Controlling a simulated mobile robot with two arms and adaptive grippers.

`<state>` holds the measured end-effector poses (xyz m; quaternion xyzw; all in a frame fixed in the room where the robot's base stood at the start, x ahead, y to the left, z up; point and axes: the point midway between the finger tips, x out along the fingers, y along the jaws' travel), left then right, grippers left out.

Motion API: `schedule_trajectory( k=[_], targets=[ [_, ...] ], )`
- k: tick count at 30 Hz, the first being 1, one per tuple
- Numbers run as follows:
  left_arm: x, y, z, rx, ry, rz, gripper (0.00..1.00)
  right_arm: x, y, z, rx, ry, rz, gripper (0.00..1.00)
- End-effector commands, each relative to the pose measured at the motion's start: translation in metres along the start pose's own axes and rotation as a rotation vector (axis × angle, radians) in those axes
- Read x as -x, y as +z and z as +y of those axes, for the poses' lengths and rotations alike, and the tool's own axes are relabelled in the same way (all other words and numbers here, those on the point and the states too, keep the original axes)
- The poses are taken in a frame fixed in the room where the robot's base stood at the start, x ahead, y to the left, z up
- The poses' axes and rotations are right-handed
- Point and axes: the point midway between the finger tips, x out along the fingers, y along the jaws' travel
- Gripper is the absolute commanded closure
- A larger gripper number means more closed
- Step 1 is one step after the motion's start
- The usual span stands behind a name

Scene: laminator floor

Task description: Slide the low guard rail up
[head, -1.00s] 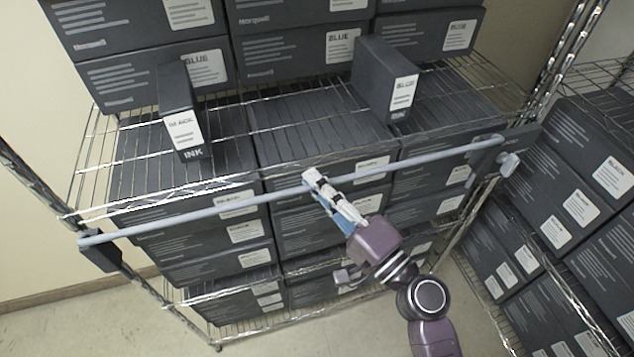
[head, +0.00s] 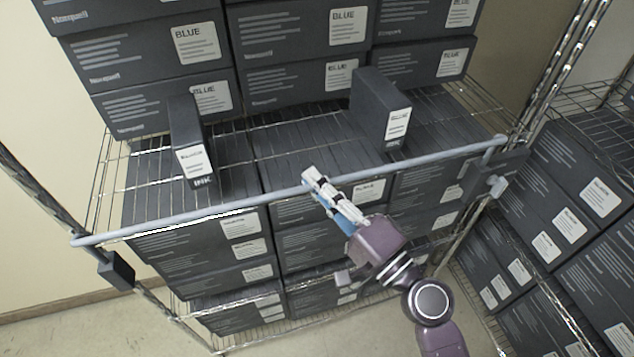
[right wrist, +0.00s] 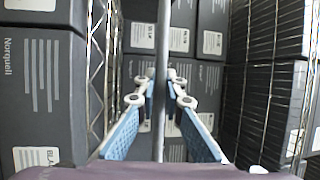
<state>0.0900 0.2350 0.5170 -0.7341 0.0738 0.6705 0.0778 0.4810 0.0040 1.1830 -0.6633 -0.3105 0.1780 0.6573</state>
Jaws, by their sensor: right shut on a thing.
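In the right wrist view the rail (right wrist: 161,60) runs upright in the picture between the blue-padded fingers of my right gripper (right wrist: 161,88). My left gripper is not in view.
A narrow ink box (head: 187,135) and a second narrow box (head: 380,108) stand on the wire shelf behind the rail. Large dark cartons (head: 160,65) are stacked behind, with more below. Another loaded shelf (head: 595,150) stands at the right.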

Motion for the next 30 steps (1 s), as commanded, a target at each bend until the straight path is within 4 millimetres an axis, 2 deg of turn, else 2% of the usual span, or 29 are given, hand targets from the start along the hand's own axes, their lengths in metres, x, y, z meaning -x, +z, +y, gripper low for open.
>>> schedule_trajectory(
  k=[1,3,4,9,20,23,30],
  targets=[
    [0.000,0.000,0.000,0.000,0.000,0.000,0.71,-0.002,-0.002,-0.008,0.002,-0.016,0.004,1.00],
    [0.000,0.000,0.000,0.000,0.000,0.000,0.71,-0.002,-0.002,-0.009,0.002,-0.017,0.005,1.00],
    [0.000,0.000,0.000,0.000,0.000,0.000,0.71,-0.002,-0.002,-0.009,0.002,-0.018,0.005,0.89],
    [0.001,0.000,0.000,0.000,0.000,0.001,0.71,-0.002,-0.002,-0.008,0.002,-0.016,0.004,0.73],
    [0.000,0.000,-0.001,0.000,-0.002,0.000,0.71,0.005,-0.001,-0.004,0.000,-0.008,0.002,0.73],
    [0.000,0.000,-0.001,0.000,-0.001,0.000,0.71,0.018,-0.001,-0.003,0.000,-0.005,0.002,0.73],
    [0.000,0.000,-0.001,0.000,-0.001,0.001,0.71,0.062,-0.001,-0.003,-0.002,-0.005,0.003,0.73]
  ],
)
